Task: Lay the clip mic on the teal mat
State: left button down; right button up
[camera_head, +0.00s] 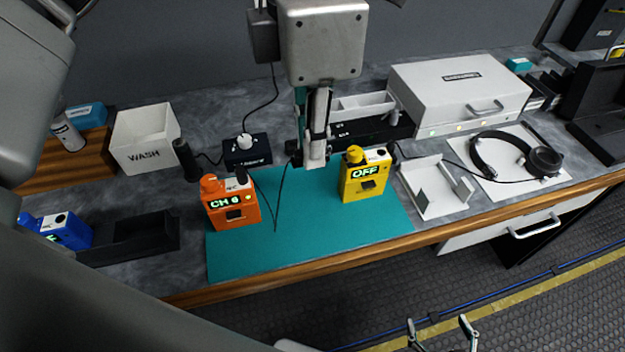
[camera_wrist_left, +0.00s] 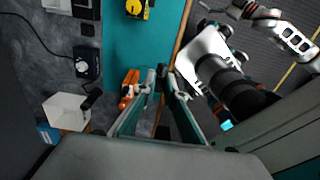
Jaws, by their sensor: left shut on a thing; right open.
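The teal mat (camera_head: 300,225) lies on the bench; it also shows in the left wrist view (camera_wrist_left: 150,40). An orange pack (camera_head: 232,205) with a lit "CH" display stands at its left, and a yellow pack (camera_head: 366,177) reading "OFF" at its right. My left gripper (camera_head: 308,158) hangs from above between the packs, over the mat's back part, shut on the clip mic (camera_head: 294,155). The mic is small, dark and mostly hidden by the fingers. Its thin black lead loops down over the mat toward the orange pack. My right gripper (camera_head: 440,328) is open and empty, low over the floor.
A black box with a white knob (camera_head: 247,150) and a white "WASH" bin (camera_head: 145,140) stand behind left. A blue pack (camera_head: 65,230) sits by a black tray at left. A white open tray (camera_head: 435,188) and headphones (camera_head: 515,157) are right. The mat's front middle is clear.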

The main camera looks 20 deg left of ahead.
pick_arm(q)
jog(key=shift+w+f, duration=0.15)
jog(key=shift+f, duration=0.2)
notch_tip(320, 180, down, 5)
jog(key=b, duration=0.1)
send_over(312, 236)
notch_tip(312, 236, down, 9)
jog(key=shift+f, duration=0.6)
notch_tip(312, 236, down, 4)
jog(key=shift+b, duration=0.35)
pick_arm(e)
jog(key=shift+d+f, duration=0.15)
jog(key=shift+f, duration=0.55)
jog(key=shift+s, duration=0.1)
